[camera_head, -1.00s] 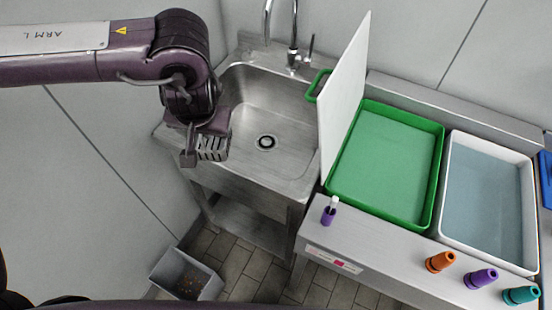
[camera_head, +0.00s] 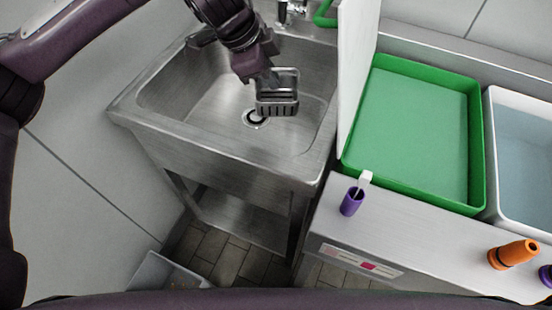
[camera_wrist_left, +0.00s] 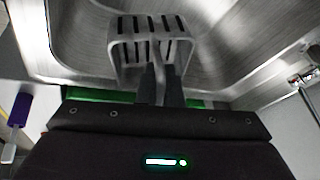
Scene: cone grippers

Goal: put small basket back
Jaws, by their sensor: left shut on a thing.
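The small basket (camera_head: 277,104) is a grey metal box with slotted walls. My left gripper (camera_head: 266,80) is shut on its near wall and holds it over the sink basin (camera_head: 205,95), just above the drain (camera_head: 256,118). In the left wrist view, the basket (camera_wrist_left: 140,26) hangs from the two dark fingertips of my left gripper (camera_wrist_left: 160,72), with its slots showing. I cannot tell whether the basket touches the basin floor. My right gripper is out of view.
A white upright board (camera_head: 356,75) stands at the sink's right edge, beside a green tray (camera_head: 476,130). A white tub (camera_head: 492,150) of water is at far right. A purple holder (camera_head: 351,203) and an orange cone (camera_head: 513,254) stand on the counter. A grey bin (camera_head: 150,270) is below.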

